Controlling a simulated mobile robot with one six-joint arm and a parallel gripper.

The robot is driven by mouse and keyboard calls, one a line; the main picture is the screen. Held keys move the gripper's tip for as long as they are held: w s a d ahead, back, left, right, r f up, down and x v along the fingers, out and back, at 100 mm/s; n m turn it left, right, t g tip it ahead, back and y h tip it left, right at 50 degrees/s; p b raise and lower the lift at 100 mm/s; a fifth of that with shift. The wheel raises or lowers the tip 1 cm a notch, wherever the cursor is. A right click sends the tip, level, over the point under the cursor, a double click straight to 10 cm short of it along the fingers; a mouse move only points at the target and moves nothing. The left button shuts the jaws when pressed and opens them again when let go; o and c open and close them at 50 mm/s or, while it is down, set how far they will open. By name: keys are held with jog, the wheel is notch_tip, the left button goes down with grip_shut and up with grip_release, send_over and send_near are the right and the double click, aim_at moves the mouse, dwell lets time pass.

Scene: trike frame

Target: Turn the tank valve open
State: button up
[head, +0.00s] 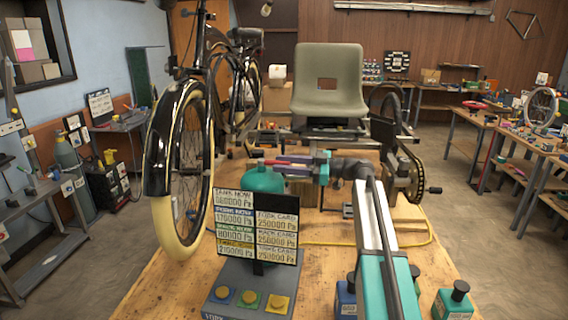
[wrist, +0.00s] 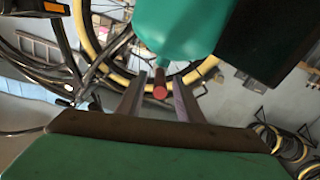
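The teal tank (head: 264,181) stands on the wooden bench behind a dark sign; its rounded body also shows at the top of the wrist view (wrist: 182,25). Its valve has a red handle (wrist: 160,88), which sticks out below the tank in the wrist view. My gripper (head: 283,164) reaches in from the right at the height of the tank's top. In the wrist view my gripper (wrist: 158,98) has one finger on each side of the red handle, with a visible gap on both sides. The handle lies between the fingers, apparently untouched.
A bicycle wheel (head: 180,170) is just left. A grey seat (head: 328,80) stands behind.

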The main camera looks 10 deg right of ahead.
grip_shut()
